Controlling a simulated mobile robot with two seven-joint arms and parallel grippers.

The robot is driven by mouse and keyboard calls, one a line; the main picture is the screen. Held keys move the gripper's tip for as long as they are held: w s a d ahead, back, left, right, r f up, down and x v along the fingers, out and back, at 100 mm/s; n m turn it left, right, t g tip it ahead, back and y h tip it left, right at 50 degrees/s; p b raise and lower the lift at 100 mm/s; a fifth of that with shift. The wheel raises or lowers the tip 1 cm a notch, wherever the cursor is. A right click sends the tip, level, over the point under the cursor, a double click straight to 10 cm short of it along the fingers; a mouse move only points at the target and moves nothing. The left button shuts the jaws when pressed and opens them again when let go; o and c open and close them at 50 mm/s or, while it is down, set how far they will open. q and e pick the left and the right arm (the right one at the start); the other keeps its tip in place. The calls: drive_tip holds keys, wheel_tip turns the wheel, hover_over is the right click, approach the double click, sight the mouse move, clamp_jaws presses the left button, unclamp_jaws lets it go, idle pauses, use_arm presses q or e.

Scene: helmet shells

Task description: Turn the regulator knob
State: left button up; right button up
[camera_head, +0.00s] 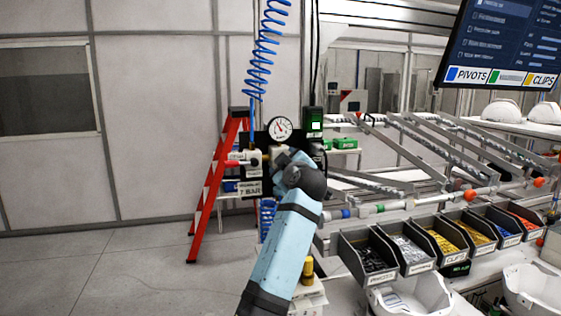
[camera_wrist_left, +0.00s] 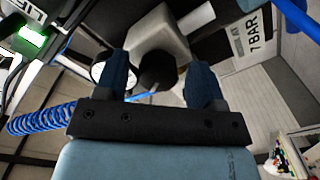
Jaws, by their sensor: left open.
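The black regulator knob (camera_wrist_left: 157,70) shows in the left wrist view on a pale regulator body (camera_wrist_left: 160,35). My left gripper (camera_wrist_left: 160,64) is open. Its two blue fingers stand on either side of the knob in that view, with a visible gap on each side. I cannot tell how deep the knob sits between them. In the head view my left gripper (camera_head: 284,157) is at the dark regulator panel (camera_head: 256,167), and my arm hides the knob. A round gauge (camera_head: 280,128) sits above, and a 7 BAR label (camera_head: 250,188) below. My right gripper is not in view.
A coiled blue hose (camera_head: 262,50) hangs above the panel. A box with a lit green square (camera_head: 315,124) is right of the gauge. A red ladder (camera_head: 215,185) stands behind on the left. Parts bins (camera_head: 367,255) and rails fill the right. The left floor is clear.

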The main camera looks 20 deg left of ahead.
use_arm(q)
drive_tip(key=shift+w, duration=0.1)
idle(0.3)
drive_tip(key=c, duration=0.9)
drive_tip(key=shift+r, duration=0.1)
